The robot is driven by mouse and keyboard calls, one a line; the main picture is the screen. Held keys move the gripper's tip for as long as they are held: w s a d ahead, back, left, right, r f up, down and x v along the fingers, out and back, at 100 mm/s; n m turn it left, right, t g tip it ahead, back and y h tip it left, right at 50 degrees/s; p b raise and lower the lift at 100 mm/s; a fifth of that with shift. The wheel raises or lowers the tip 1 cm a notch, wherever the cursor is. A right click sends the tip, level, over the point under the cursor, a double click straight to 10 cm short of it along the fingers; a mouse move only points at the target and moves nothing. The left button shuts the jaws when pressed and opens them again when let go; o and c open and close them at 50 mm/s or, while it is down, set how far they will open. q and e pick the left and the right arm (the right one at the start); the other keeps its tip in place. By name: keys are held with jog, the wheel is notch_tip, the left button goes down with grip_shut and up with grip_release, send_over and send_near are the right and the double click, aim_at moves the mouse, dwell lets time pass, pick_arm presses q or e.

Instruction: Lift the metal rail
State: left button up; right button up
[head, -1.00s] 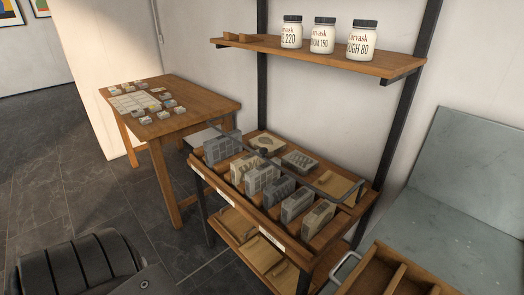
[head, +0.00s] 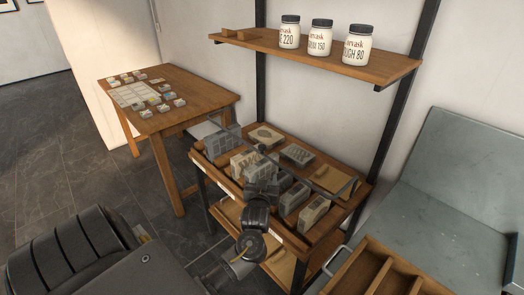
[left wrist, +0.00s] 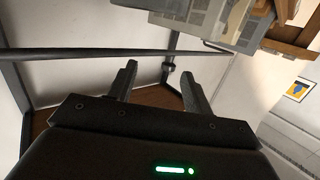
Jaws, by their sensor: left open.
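The metal rail (head: 312,180) is a thin dark bar running lengthwise over the stone blocks in the wooden rack. My left gripper (head: 263,168) is above the rack near the middle of the rail; my own wrist hides part of the blocks there. In the left wrist view the rail (left wrist: 80,54) crosses the picture just beyond my open fingers (left wrist: 160,78). The fingers look empty, and a gap to the rail seems to remain, though its depth is hard to judge. My right gripper is not in view.
Grey stone blocks (head: 313,211) stand upright in the rack. A shelf (head: 375,64) with three jars (head: 321,37) hangs above. A wooden table (head: 203,97) stands at back left, a divided wooden tray (head: 362,277) at lower right.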

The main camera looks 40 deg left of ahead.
aim_at(262, 149)
pick_arm(q)
jog(key=w+a+r, duration=0.1)
jog(key=w+a, duration=0.2)
jog(key=w+a+r+n+y+p, duration=0.1)
jog(key=w+a, duration=0.2)
jog(key=w+a+r+y, duration=0.1)
jog(key=w+a, duration=0.2)
jog(key=a, duration=0.1)
jog(key=shift+w, duration=0.2)
jog(key=shift+d, duration=0.1)
jog(key=shift+p, duration=0.3)
grip_shut()
